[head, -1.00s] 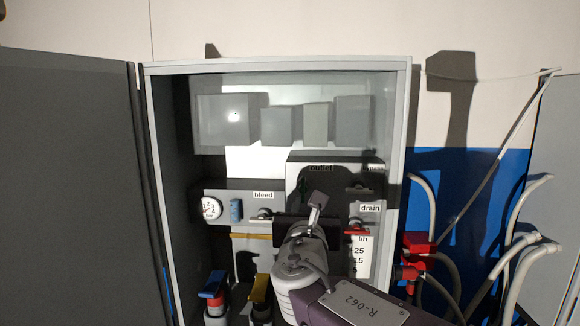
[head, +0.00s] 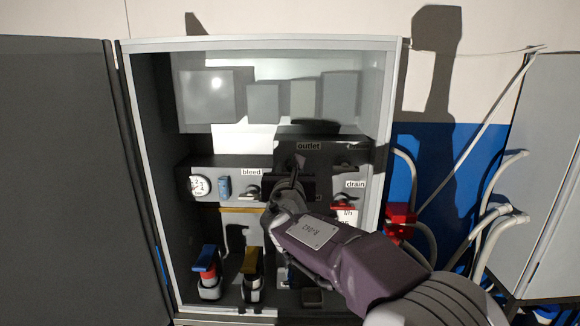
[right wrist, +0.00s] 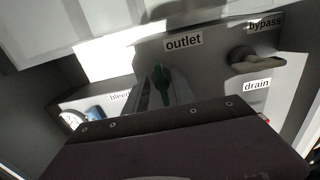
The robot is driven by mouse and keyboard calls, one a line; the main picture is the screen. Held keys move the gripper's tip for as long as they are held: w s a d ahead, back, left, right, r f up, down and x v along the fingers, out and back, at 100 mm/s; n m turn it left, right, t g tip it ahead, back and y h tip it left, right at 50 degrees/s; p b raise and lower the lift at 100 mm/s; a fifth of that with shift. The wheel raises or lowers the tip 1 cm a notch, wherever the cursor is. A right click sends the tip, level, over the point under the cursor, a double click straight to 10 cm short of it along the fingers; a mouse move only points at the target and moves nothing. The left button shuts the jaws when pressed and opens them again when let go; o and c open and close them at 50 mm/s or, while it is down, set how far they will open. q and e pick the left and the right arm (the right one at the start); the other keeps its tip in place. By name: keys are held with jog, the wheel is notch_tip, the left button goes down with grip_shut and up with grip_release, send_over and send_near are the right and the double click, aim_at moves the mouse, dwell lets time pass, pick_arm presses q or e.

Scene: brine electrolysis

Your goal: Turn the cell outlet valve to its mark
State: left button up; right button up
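The outlet valve has a green handle (right wrist: 162,85), seen below the "outlet" label (right wrist: 184,41) in the right wrist view. The same label (head: 308,146) shows in the head view, where my right gripper and its shadow hide the handle. My right gripper (head: 297,170) is in front of the panel just below that label. In the right wrist view its fingers (right wrist: 163,92) are by the green handle; whether they touch it is unclear. The valve's mark cannot be made out. My left gripper is out of view.
The open cabinet (head: 265,44) surrounds the panel. A bleed valve (head: 252,191) and gauge (head: 198,186) are left of my gripper; a red drain handle (head: 342,206) is at right. The bypass handle (right wrist: 257,60) is close by. Blue (head: 206,258) and yellow (head: 250,260) handles stand below.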

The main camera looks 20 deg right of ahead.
jog(key=shift+s+d, duration=0.1)
jog(key=shift+s, duration=0.05)
grip_shut()
jog(key=shift+f+m+b, duration=0.1)
jog(key=shift+m+b, duration=0.3)
jog(key=shift+b, duration=0.25)
jog(key=shift+s+d+f+m+b, duration=0.1)
jog(key=shift+d+m+b, duration=0.05)
jog(key=shift+m+b, duration=3.7)
jog(key=shift+d+f+m+b, duration=0.15)
jog(key=shift+m+b, duration=2.75)
jog(key=shift+m, duration=1.75)
jog(key=shift+r, duration=0.1)
